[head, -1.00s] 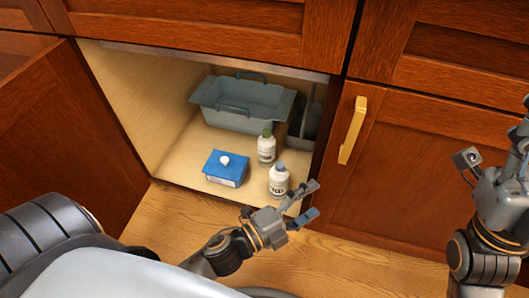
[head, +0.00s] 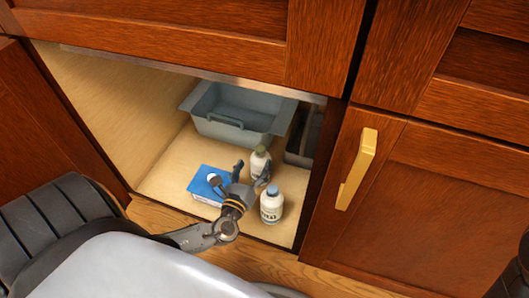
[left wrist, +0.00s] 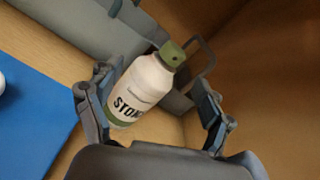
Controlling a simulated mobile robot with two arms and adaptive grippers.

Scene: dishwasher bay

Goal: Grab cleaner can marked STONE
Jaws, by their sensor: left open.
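The STONE cleaner can (left wrist: 140,92) is a white bottle with a green cap and a green band at its base. In the head view it (head: 258,162) stands upright on the cabinet floor, partly hidden by my left gripper (head: 253,174). In the left wrist view the can is between the open fingers of the left gripper (left wrist: 155,85), closer to the left finger, with a clear gap to the right one. I cannot tell if the left finger touches it.
A second white bottle with a blue-grey cap (head: 271,206) stands close in front, right of the left gripper. A blue box (head: 209,184) lies to its left. A grey bin (head: 240,108) is behind. The cabinet's right side and top edge bound the opening.

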